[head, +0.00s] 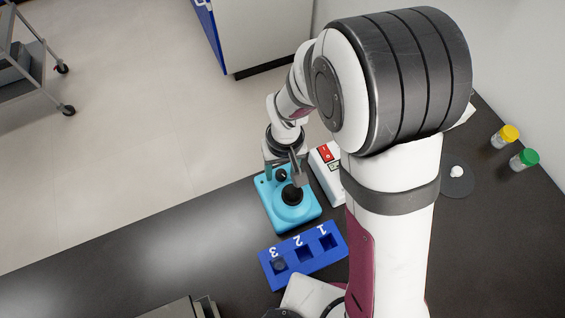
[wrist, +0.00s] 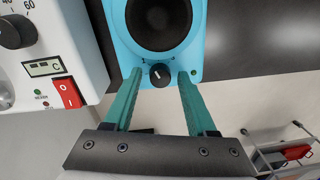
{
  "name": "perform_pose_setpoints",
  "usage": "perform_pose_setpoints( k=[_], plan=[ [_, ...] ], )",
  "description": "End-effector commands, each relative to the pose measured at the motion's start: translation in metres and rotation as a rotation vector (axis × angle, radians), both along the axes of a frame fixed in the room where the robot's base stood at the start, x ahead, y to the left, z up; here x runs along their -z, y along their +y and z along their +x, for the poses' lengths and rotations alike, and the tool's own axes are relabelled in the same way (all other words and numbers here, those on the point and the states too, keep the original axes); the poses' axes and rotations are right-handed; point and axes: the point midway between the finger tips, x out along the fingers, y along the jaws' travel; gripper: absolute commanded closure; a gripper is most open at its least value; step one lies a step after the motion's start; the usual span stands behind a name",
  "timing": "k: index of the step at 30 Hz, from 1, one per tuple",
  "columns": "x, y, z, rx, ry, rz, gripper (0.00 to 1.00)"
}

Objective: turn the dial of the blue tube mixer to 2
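The blue tube mixer (head: 297,216) stands on the dark bench, with a round black cup on top. Its small black dial (wrist: 160,75) is on the near face in the wrist view, with a short white mark; its numbers are too small to read. The dial also shows in the head view (head: 281,175). My gripper (wrist: 160,76) is open. Its two teal fingers point at the mixer, one on each side of the dial, with a gap to it on both sides. Whether the fingertips touch the mixer's face I cannot tell.
A white heating device with a red switch (wrist: 67,93) stands close beside the mixer. A blue rack (head: 300,259) marked 1, 2, 3 lies near it, with something dark in slot 3. Yellow-capped (head: 510,133) and green-capped (head: 529,156) vials stand at the far right.

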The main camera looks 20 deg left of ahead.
Motion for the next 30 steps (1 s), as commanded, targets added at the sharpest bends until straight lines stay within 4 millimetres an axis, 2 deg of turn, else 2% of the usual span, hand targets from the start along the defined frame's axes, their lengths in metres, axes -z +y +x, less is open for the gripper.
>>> perform_pose_setpoints(
  k=[1,9,15,21,24,30],
  plan=[
    [-0.0001,0.0001,0.0001,0.0,0.0,0.0,0.54],
    [-0.0003,0.0,0.0001,0.0,0.0,0.0,1.0],
    [-0.0004,-0.0001,0.0001,0.03,0.0,0.0,1.0],
    [-0.0001,0.0,-0.0005,0.307,0.001,0.001,1.0],
    [-0.0001,0.0001,-0.0006,0.382,0.002,0.002,1.0],
    [0.0,0.0,-0.0007,0.394,0.003,0.001,1.0]
  ],
)
